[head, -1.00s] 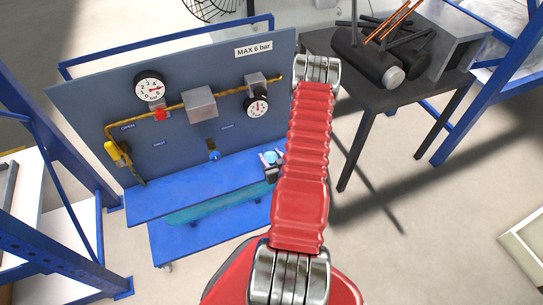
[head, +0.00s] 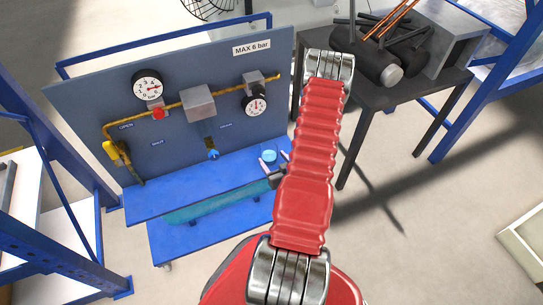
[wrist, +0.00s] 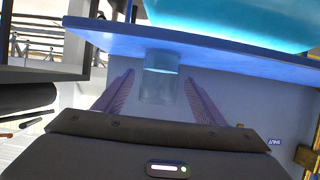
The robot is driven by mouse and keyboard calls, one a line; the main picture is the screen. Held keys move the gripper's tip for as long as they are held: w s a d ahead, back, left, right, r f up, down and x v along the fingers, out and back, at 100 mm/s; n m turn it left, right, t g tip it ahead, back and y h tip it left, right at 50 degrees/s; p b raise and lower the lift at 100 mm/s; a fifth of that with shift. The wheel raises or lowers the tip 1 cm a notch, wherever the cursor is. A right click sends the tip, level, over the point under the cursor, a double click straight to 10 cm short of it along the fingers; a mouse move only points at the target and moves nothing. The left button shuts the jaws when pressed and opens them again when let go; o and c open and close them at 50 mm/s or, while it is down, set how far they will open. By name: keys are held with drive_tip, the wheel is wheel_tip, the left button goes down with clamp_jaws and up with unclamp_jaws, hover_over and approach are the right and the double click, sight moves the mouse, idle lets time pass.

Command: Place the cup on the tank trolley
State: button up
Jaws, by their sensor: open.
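The light blue cup (head: 269,155) stands on the upper blue shelf of the tank trolley (head: 190,192), near its right end. In the wrist view, which looks upside down, the see-through cup (wrist: 159,82) has its base at the blue shelf (wrist: 190,48). My gripper (head: 273,162) is open, with one finger on either side of the cup. In the wrist view the fingers of my gripper (wrist: 158,85) show gaps to the cup on both sides. A turquoise tank (head: 215,207) lies below the upper shelf. My red arm hides the trolley's right end.
A grey-blue panel (head: 85,110) with gauges and yellow pipe rises behind the shelf. A dark table (head: 365,95) with black cylinders stands at the right. Blue racks flank both sides. Open floor (head: 400,240) lies at the right front.

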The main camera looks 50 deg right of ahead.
drive_tip(key=v, duration=0.7)
drive_tip(key=shift+s, duration=0.2)
drive_tip(key=shift+w+a+r, duration=0.1)
drive_tip(key=shift+w, duration=0.05)
idle(0.5)
drive_tip(key=w+r+n+g+y, duration=0.2)
drive_tip(key=w+r+n+g, duration=0.15)
drive_tip(key=w+r, duration=0.7)
drive_tip(key=w+a+r+n+g+y, duration=0.1)
drive_tip(key=w+a+r, duration=0.2)
drive_tip(key=a+r, duration=0.55)
drive_tip(key=w+a+r+n, duration=0.1)
drive_tip(key=w+a+r, duration=0.1)
drive_tip(key=a+r, duration=0.65)
drive_tip(key=s+a+r+y, duration=0.2)
drive_tip(key=s+a+r, duration=0.4)
drive_tip(key=a, duration=0.3)
drive_tip(key=s+a+r+g+y, duration=0.1)
drive_tip(key=s+a+r+y, duration=0.1)
drive_tip(key=s+a+r, duration=0.4)
drive_tip(key=s+a, duration=0.1)
drive_tip(key=a, duration=0.3)
drive_tip(key=shift+r+n, duration=0.15)
drive_tip(key=shift+n, duration=0.2)
